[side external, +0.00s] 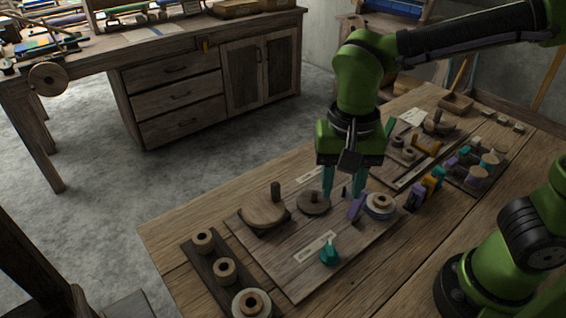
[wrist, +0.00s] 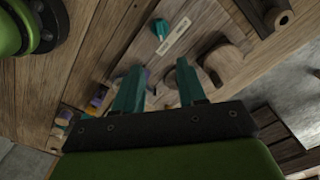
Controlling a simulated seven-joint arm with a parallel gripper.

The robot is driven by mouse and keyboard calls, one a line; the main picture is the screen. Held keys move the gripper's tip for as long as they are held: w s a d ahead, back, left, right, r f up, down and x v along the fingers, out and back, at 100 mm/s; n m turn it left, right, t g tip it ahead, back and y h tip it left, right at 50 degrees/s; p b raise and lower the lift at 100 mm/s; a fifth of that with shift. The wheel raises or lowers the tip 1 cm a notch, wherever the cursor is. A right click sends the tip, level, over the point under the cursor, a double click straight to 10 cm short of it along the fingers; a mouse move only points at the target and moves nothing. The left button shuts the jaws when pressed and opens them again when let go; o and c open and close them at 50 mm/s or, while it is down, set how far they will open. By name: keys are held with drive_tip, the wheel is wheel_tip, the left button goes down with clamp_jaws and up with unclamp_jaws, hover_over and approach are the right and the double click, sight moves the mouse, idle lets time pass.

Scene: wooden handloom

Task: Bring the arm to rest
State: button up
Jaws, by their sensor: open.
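My gripper (side external: 342,190) is green with teal fingers and points down above the wooden board (side external: 290,272) on the table. The fingers are apart with nothing held between them. In the wrist view my gripper (wrist: 160,85) also shows two separate fingers over the board. Below and around it are a round dark wooden disc (side external: 314,204) with a peg, a purple block (side external: 356,207) and a pale spool (side external: 380,205). I cannot tell the exact height of the fingertips above these parts.
A teal knob (side external: 329,254) and a curved wooden piece (side external: 264,212) lie on the board. A dark rack (side external: 215,252) with wooden rollers stands at left. Several coloured blocks and spools (side external: 474,165) crowd the right. A workbench (side external: 180,75) stands behind, across open floor.

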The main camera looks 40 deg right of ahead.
drive_tip(key=s+d+r+n+t+y, duration=0.1)
drive_tip(key=d+r+n+t, duration=0.1)
drive_tip(key=d, duration=0.4)
drive_tip(key=s+d+r+n+t+y, duration=0.1)
drive_tip(key=d+r+n+t, duration=0.1)
drive_tip(key=d+t, duration=0.3)
drive_tip(key=shift+d+r, duration=0.45)
drive_tip(key=shift+d, duration=0.2)
